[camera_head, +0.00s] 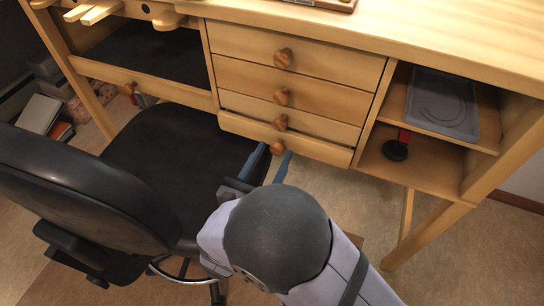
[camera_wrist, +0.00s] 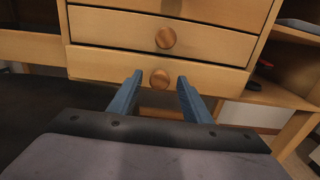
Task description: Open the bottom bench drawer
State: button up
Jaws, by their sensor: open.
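The bench (camera_head: 450,45) has a stack of wooden drawers with round knobs. The bottom drawer (camera_head: 320,151) stands slightly forward of the drawers above, with a thin dark gap over its front; its front also shows in the wrist view (camera_wrist: 100,64). Its round wooden knob (camera_head: 277,147) is near the middle of the front and shows clearly in the wrist view (camera_wrist: 160,78). My gripper (camera_head: 277,152) is open, with its blue fingers on the left and right of this knob. In the wrist view (camera_wrist: 160,80), a gap shows between the knob and each finger.
A black office chair (camera_head: 160,150) stands close at the left of my arm. Open shelves at the right hold a grey tray (camera_head: 442,103) and a red and black object (camera_head: 396,148). Books (camera_head: 40,118) lie at the far left. Floor shows below the drawers.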

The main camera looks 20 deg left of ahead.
jog(key=shift+w, duration=0.1)
grip_shut()
jog(key=s+p, duration=0.3)
jog(key=s, duration=1.1)
jog(key=shift+p, duration=0.35)
jog(key=shift+s, duration=0.1)
grip_release()
